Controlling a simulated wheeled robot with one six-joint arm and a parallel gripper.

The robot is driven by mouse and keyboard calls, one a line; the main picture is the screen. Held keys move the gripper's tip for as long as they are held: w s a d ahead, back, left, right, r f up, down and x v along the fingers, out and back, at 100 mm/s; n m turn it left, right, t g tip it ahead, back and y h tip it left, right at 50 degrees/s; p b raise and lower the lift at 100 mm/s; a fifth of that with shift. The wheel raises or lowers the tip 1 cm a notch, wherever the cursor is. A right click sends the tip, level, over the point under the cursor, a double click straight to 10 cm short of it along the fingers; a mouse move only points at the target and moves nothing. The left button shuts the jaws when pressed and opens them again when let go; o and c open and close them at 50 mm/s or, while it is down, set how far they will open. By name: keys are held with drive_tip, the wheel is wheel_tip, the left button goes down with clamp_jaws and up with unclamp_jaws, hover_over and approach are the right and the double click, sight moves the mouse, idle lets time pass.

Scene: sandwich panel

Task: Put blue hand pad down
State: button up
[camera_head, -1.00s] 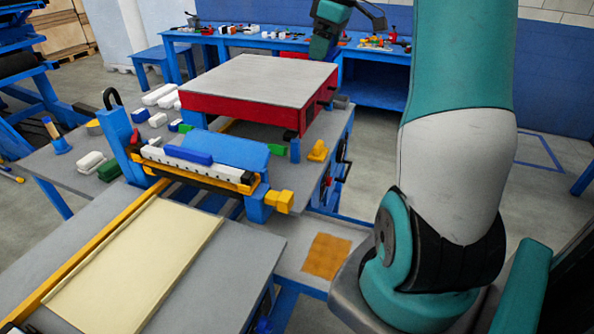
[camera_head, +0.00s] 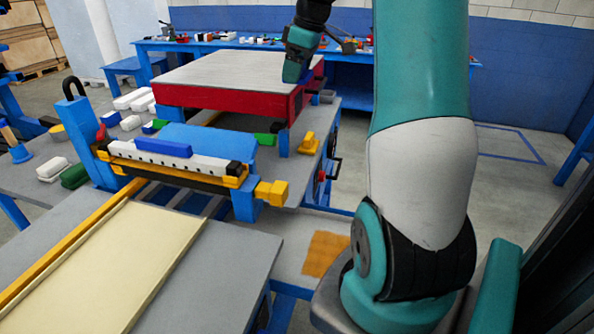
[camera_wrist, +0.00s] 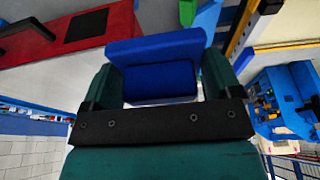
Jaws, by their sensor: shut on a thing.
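The blue hand pad (camera_wrist: 152,50) fills the space between the two dark teal fingers of my gripper (camera_wrist: 160,82) in the wrist view. My gripper is shut on it and holds it crosswise. In the head view my gripper end (camera_head: 298,58) is over the far right part of the red box with a grey top (camera_head: 235,72).
A blue fixture (camera_head: 208,141) with a white toothed bar (camera_head: 150,157) stands in front of the red box. A cream panel (camera_head: 125,265) lies on the front table. A yellow piece (camera_head: 309,143) sits by the table's right edge. The grey box top looks bare.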

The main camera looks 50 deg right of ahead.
sight(294, 169)
wheel_tip(294, 169, down, 26)
drive_tip(key=shift+r+p, duration=0.1)
drive_tip(key=shift+p, duration=0.4)
drive_tip(key=shift+f, duration=0.2)
drive_tip(key=o, duration=0.7)
drive_tip(key=shift+r, duration=0.1)
drive_tip(key=shift+r, duration=0.1)
